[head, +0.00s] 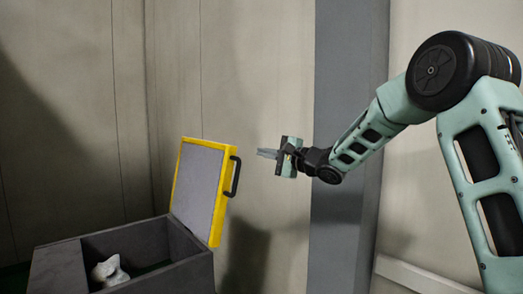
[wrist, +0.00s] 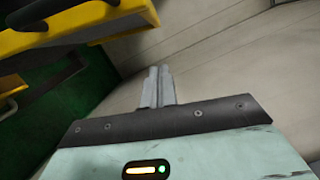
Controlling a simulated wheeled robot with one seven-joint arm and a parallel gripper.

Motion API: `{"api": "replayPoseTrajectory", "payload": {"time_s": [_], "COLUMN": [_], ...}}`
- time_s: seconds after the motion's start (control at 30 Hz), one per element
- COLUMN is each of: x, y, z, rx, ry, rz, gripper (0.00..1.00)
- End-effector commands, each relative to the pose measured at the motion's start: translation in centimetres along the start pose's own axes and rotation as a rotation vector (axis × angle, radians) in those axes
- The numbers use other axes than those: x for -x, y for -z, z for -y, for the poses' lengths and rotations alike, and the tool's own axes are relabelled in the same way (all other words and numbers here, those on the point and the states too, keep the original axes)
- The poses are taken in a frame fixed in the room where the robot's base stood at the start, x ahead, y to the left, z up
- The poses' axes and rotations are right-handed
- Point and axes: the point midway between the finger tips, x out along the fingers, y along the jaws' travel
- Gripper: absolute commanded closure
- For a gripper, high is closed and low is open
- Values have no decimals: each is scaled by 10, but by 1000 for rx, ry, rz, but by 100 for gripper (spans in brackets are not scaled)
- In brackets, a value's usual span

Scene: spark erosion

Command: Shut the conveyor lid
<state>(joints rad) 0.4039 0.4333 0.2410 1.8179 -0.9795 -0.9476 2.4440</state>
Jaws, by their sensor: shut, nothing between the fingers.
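The conveyor lid (head: 200,185) stands raised and tilted back at the right end of a dark grey box. It has a yellow frame, a grey panel and a black handle (head: 233,176) on its right side. My gripper (head: 262,153) is to the right of the lid, level with its upper part, fingers pointing left. The fingers are shut and empty, apart from the handle. In the wrist view my gripper (wrist: 158,75) points ahead, with the lid's yellow frame (wrist: 110,20) and black handle (wrist: 35,12) at upper left.
The dark grey box (head: 130,240) is open and holds a whitish lump (head: 110,271). A grey pillar (head: 345,80) and pale wall panels stand behind. A green surface (wrist: 50,90) shows under the lid in the wrist view.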

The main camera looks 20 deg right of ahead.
Motion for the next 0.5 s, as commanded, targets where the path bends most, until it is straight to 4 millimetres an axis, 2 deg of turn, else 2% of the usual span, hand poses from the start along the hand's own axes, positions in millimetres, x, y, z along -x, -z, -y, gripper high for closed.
{"api": "replayPoseTrajectory", "payload": {"time_s": [0.03, 0.3, 0.37, 0.5], "x": [-12, -68, -79, -83], "y": [-2, -2, -2, -24], "z": [2, 3, 2, 3], "rx": [-2, -1, -1, 0], "ry": [-2, -2, -3, -3], "rz": [4, 1, 1, 1], "gripper": [100, 100, 100, 100]}}
